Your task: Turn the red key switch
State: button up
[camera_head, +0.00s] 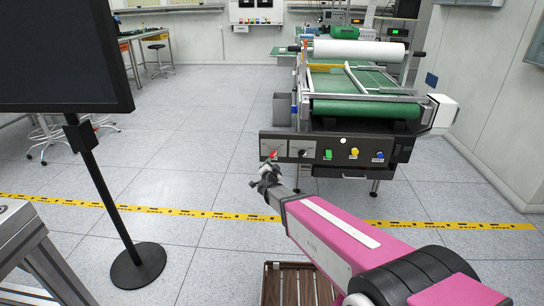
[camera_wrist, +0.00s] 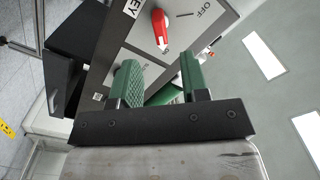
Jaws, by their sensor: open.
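The red key switch (camera_head: 273,154) is at the left end of the machine's front control panel. In the wrist view the red switch (camera_wrist: 158,27) sits on a grey plate with the lettering "KEY" and "OFF". Its white-marked end points down toward small lettering that seems to read "ON". My gripper (camera_head: 267,174) is in front of and just below the switch in the head view. In the wrist view my gripper (camera_wrist: 160,75) is open, its green-padded fingers apart. The switch is beyond the fingertips, roughly in line with the gap, and not between them.
A second dial plate (camera_head: 301,149) is right of the switch, then green (camera_head: 328,155), yellow (camera_head: 354,153) and blue (camera_head: 378,156) buttons. A grey bin (camera_head: 282,109) hangs at the machine's left. A black monitor stand (camera_head: 138,266) is at the left. Floor between is clear.

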aim_at(273, 156)
jog(key=w, duration=0.9)
jog(key=shift+w+d, duration=0.1)
jog(key=shift+d, duration=0.05)
jog(key=c, duration=0.7)
